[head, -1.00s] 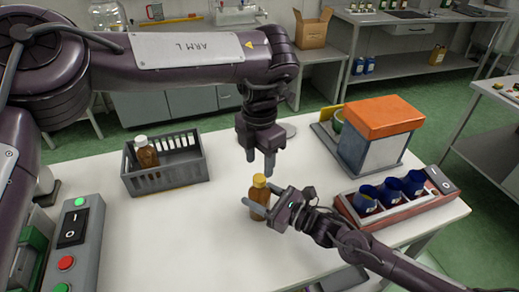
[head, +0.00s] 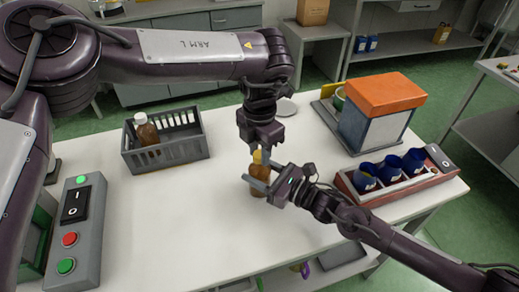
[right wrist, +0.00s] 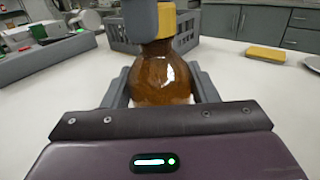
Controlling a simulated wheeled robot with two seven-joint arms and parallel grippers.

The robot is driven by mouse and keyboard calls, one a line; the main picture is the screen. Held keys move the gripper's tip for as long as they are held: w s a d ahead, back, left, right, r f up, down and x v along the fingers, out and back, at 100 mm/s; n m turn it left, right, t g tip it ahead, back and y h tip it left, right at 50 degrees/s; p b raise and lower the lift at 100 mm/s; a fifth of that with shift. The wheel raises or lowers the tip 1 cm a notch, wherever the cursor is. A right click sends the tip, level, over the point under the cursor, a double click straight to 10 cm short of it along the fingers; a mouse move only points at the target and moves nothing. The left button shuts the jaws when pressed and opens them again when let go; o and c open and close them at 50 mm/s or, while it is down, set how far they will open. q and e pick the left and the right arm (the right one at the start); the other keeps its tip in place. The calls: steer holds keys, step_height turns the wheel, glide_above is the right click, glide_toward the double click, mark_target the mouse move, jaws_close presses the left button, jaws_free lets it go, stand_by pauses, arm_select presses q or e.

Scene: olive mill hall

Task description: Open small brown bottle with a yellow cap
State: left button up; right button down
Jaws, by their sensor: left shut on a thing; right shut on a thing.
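The small brown bottle (head: 258,180) stands upright on the white table, and its yellow cap (head: 257,157) is on its top. My right gripper (head: 262,187) is shut around the bottle's body from the right; its two fingers also show on either side of the bottle (right wrist: 160,78) in the right wrist view. My left gripper (head: 261,152) points down from above and is shut on the yellow cap, hiding much of it. In the right wrist view a left finger covers part of the cap (right wrist: 164,20).
A grey crate (head: 168,157) at the left holds a brown bottle with a white cap (head: 147,131). An orange-topped box (head: 380,112) and a red tray (head: 405,184) with blue cups stand at the right. A switch panel (head: 75,228) is at the near left. The table's front middle is clear.

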arm_select(q)
steer(key=shift+c, duration=0.7)
arm_select(e)
steer(key=shift+r, duration=0.1)
arm_select(q)
steer(key=n, duration=1.7)
steer(key=shift+n, duration=0.4)
steer(key=n, duration=0.4)
steer(key=shift+r, duration=0.1)
steer(key=n, duration=0.4)
steer(key=shift+w+n, duration=0.1)
steer(key=shift+n, duration=0.2)
steer(key=n, duration=0.9)
steer(key=shift+n, duration=0.4)
steer(key=shift+r, duration=0.2)
steer(key=shift+r, duration=0.95)
